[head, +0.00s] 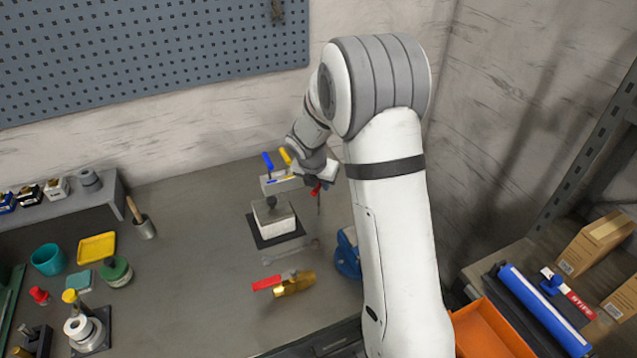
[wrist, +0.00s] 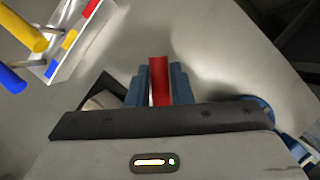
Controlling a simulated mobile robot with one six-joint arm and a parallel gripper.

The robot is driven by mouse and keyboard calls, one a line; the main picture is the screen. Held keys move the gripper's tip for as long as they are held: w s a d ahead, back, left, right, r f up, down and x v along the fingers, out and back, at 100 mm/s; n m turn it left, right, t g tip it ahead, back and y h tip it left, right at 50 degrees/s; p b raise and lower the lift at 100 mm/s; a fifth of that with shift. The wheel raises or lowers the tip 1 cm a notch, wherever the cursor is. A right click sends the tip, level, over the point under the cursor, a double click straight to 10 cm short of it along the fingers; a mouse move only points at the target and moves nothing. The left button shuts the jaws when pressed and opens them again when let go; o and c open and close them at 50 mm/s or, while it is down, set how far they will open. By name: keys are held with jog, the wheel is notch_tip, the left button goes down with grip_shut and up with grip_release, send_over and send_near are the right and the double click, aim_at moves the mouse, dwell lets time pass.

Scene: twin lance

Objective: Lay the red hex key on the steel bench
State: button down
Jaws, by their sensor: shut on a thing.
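My gripper (wrist: 160,84) is shut on the red hex key, with its blue-grey fingers on either side of the key's red handle (wrist: 159,68). In the head view my gripper (head: 319,181) and the red hex key (head: 315,190) are above the bench, just right of the key holder. The key's thin shank seems to hang downward; its lower end is hard to make out. The steel bench (head: 190,285) is the broad grey surface below. The pale holder (head: 270,188) has blue and yellow keys standing in it; its red-marked place looks empty in the wrist view.
A white block with a dark knob (head: 273,219) stands on a black plate in front of the holder. A red-handled brass valve (head: 292,284) lies nearer. A blue object (head: 348,254) sits beside my arm. Open bench lies left of the valve.

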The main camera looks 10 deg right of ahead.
jog(key=shift+f, duration=0.1)
jog(key=c, duration=1.3)
grip_release()
jog(key=v, duration=1.2)
jog(key=s+d+r+m+y, duration=0.1)
jog(key=s+r+m, duration=0.1)
jog(key=s+m, duration=1.2)
jog(key=s+d+r+m+y, duration=0.1)
jog(key=s+r+m, duration=0.2)
jog(key=s+m, duration=1.2)
jog(key=shift+y, duration=0.3)
